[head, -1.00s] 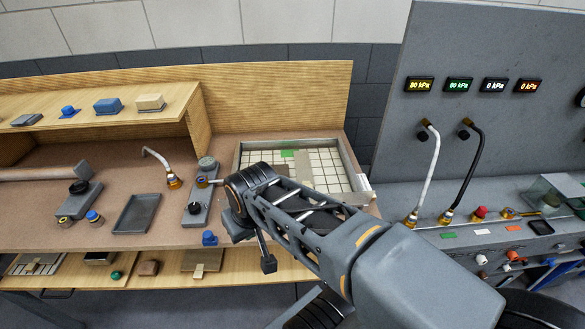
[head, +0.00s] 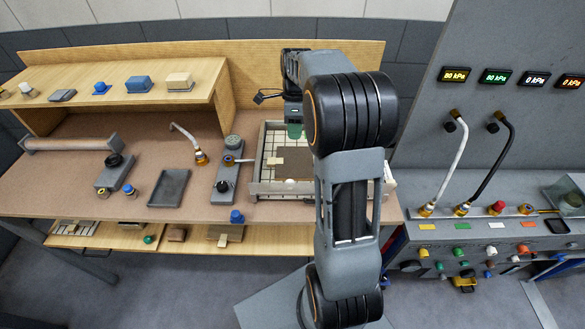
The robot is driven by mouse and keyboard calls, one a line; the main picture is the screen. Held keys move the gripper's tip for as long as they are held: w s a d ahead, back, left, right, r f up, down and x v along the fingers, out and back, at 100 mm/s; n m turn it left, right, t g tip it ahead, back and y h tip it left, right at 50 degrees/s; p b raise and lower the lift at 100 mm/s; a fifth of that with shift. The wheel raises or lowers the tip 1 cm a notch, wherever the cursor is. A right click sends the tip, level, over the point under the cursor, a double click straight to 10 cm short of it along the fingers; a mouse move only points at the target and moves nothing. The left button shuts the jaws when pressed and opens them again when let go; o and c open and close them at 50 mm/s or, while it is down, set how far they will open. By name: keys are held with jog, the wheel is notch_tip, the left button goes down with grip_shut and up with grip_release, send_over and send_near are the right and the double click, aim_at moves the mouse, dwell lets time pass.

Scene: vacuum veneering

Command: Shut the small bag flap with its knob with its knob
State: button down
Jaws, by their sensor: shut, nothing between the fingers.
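The shallow framed tray (head: 283,188) stands on the bench with a white gridded bed, partly hidden by my arm. A brown panel (head: 294,166) and a small tan piece (head: 276,162) lie in it. A small green piece (head: 295,131) shows at its far side, just below my gripper (head: 293,116). My gripper points down there, shut and empty; its fingertips are too small to see clearly. Whether it touches the green piece, I cannot tell. I cannot make out for sure which piece is the small bag flap or its knob.
Left of the tray stand a grey plate with a black knob (head: 222,186), a dark shallow tray (head: 170,187) and a hose with a brass fitting (head: 201,158). A blue knob (head: 237,216) sits at the bench's front edge. The gauge console (head: 470,185) rises at right.

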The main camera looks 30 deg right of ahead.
jog(key=p+x, duration=0.1)
jog(key=x, duration=0.8)
jog(key=shift+s+a, duration=0.1)
jog(key=shift+s, duration=0.05)
jog(key=shift+s+a+f+p, duration=0.2)
jog(key=shift+s+a, duration=0.3)
jog(key=shift+s, duration=0.25)
jog(key=shift+s+a+f+p, duration=0.2)
jog(key=shift+s+a, duration=0.3)
jog(key=shift+s, duration=0.25)
jog(key=shift+s+a+r+b, duration=0.1)
jog(key=shift+b, duration=0.2)
jog(key=shift+s+t+h, duration=0.1)
jog(key=shift+t+h, duration=0.2)
jog(key=shift+t, duration=0.1)
